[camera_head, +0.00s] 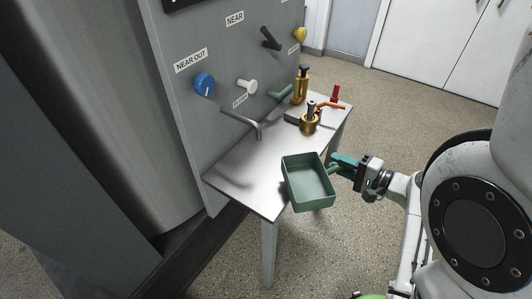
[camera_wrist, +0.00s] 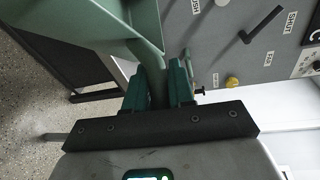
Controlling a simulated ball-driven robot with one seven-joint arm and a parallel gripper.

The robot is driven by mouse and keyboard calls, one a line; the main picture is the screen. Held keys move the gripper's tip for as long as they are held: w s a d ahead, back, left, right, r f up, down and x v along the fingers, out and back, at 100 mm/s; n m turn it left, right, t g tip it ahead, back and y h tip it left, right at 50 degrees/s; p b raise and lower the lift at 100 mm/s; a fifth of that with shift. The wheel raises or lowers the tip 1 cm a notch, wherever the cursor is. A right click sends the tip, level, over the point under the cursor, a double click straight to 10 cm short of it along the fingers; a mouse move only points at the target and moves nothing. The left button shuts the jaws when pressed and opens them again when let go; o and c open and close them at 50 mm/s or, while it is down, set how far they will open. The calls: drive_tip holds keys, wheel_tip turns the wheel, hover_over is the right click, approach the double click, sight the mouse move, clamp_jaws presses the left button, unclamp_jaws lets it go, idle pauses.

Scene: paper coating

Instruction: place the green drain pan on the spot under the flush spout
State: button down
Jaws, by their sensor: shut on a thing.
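The green drain pan (camera_head: 308,184) is an open rectangular tray, empty inside. In the head view it is held above the front right edge of the metal table, tilted toward the camera. My gripper (camera_head: 344,163) is shut on the pan's handle at its right side; the wrist view shows the jaws (camera_wrist: 160,88) closed around the green pan's handle (camera_wrist: 150,57). The flush spout (camera_head: 245,124) is a grey bent pipe coming from the panel over the table's left part, to the left of and behind the pan. No marked spot can be made out under it.
The metal table (camera_head: 243,176) has bare room below the spout. Brass valve fittings (camera_head: 309,122) and a red-handled part (camera_head: 335,95) stand toward its back. The grey panel (camera_head: 190,115) with a blue knob (camera_head: 203,84) and a white knob (camera_head: 247,86) rises along the left side.

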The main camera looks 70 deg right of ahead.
drive_tip(key=r+p+x, duration=0.1)
drive_tip(key=x, duration=0.4)
drive_tip(key=p+x, duration=0.1)
drive_tip(key=x, duration=0.4)
drive_tip(key=r+x, duration=0.1)
drive_tip(key=x, duration=0.4)
drive_tip(key=shift+w+d+r+p, duration=0.2)
drive_tip(key=shift+w+r+p, duration=0.15)
drive_tip(key=shift+w, duration=0.2)
drive_tip(key=shift+w+d, duration=0.15)
drive_tip(key=shift+w, duration=0.4)
wheel_tip(320, 180, down, 4)
drive_tip(key=shift+s+r, duration=0.1)
drive_tip(key=shift+s, duration=0.05)
drive_tip(key=c, duration=1.4)
unclamp_jaws()
drive_tip(key=shift+f, duration=0.2)
drive_tip(key=o, duration=0.4)
drive_tip(key=shift+o, duration=0.2)
drive_tip(key=shift+r, duration=0.1)
